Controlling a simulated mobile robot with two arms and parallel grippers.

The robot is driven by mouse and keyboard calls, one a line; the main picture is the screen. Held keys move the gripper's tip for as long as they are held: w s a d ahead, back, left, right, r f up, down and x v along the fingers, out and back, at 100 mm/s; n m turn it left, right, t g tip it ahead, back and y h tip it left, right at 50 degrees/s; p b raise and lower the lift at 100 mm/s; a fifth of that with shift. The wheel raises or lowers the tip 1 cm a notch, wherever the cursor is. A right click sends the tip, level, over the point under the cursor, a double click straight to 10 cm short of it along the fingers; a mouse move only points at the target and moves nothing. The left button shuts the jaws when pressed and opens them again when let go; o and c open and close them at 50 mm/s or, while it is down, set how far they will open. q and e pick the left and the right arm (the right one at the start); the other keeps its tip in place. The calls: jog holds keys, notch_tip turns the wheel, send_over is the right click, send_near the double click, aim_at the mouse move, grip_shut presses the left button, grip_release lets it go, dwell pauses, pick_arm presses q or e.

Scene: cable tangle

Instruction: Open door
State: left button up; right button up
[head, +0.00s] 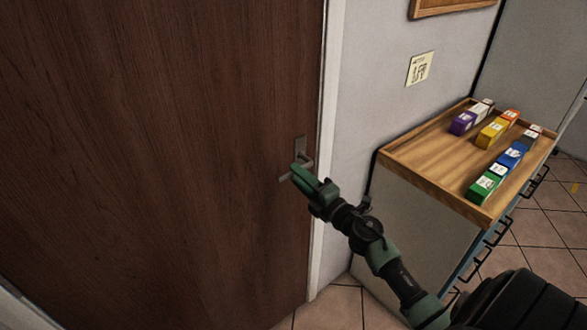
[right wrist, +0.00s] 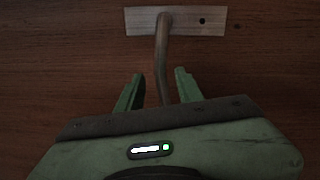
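The dark brown wooden door (head: 160,150) fills the left of the head view and looks shut against its white frame (head: 328,130). Its metal lever handle (head: 301,149) is near the door's right edge. In the right wrist view the handle's plate (right wrist: 205,20) is at the top, and the lever (right wrist: 162,60) runs down between my fingers. My right gripper (head: 298,175) is at the handle. In the right wrist view its green fingers (right wrist: 160,74) are apart, one on each side of the lever, with gaps visible. My left gripper is not in view.
A cabinet with a wooden top (head: 425,165) stands right of the door, against the grey wall. It bears several coloured boxes, among them a green box (head: 483,189) and a purple box (head: 464,122). Tiled floor (head: 340,307) shows below.

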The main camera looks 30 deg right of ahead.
jog(key=shift+w, duration=1.15)
jog(key=shift+w+a, duration=0.1)
jog(key=shift+w, duration=0.1)
grip_shut()
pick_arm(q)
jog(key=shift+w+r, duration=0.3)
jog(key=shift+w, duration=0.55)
